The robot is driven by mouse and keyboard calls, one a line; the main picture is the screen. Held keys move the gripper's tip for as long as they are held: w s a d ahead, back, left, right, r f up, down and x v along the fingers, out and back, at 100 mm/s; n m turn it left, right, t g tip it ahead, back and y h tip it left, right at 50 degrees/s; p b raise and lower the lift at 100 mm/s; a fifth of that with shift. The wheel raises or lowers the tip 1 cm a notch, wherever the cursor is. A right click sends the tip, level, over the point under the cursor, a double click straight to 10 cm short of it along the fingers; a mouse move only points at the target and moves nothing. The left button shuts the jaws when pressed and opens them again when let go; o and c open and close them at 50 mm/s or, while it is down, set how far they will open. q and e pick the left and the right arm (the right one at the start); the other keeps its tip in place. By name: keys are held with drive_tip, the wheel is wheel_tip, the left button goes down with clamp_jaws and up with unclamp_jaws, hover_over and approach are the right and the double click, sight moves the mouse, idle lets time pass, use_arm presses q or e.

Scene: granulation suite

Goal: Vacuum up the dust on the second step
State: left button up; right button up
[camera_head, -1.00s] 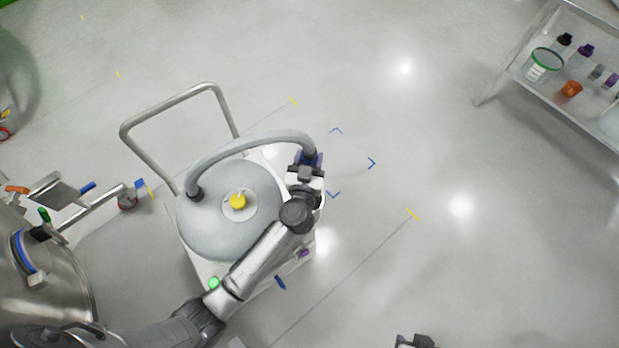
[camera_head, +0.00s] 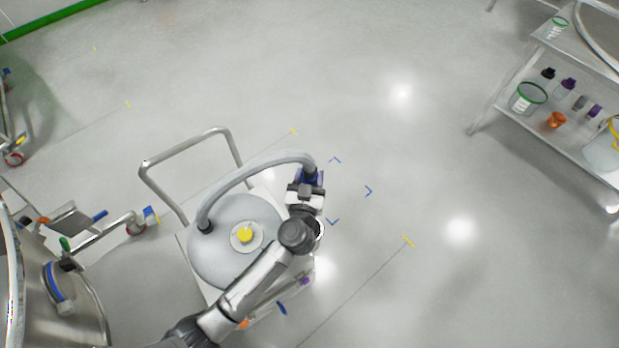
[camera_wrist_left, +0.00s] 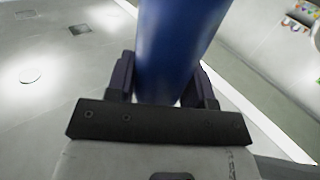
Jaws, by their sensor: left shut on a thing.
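The vacuum (camera_head: 225,265) is a grey domed canister with a yellow knob, on a pale wheeled base with a tubular push handle (camera_head: 186,148). A grey hose (camera_head: 255,163) arches from its lid to a blue wand grip. My left gripper (camera_head: 307,188) is beside the canister, at the hose's far end. In the left wrist view its fingers are shut around the blue wand grip (camera_wrist_left: 180,45), which stands between them. The wand's lower end is hidden. The steps and any dust are not visible. My right gripper is not in view.
A metal shelf (camera_head: 580,150) with a green-rimmed tub (camera_head: 528,97), bottles and an orange item stands at upper right. A steel vessel (camera_head: 75,300) on a wheeled frame is at lower left. Blue and yellow marks lie on the floor. The middle and right floor is open.

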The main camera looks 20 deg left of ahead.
sight(310, 168)
use_arm(q)
wheel_tip(310, 168, up, 7)
drive_tip(key=p, duration=0.4)
drive_tip(key=shift+f, duration=0.1)
drive_tip(key=shift+r+p, duration=0.7)
drive_tip(key=shift+p, duration=0.15)
drive_tip(key=shift+r+p, duration=0.6)
drive_tip(key=shift+p, duration=0.4)
drive_tip(key=shift+f, duration=0.1)
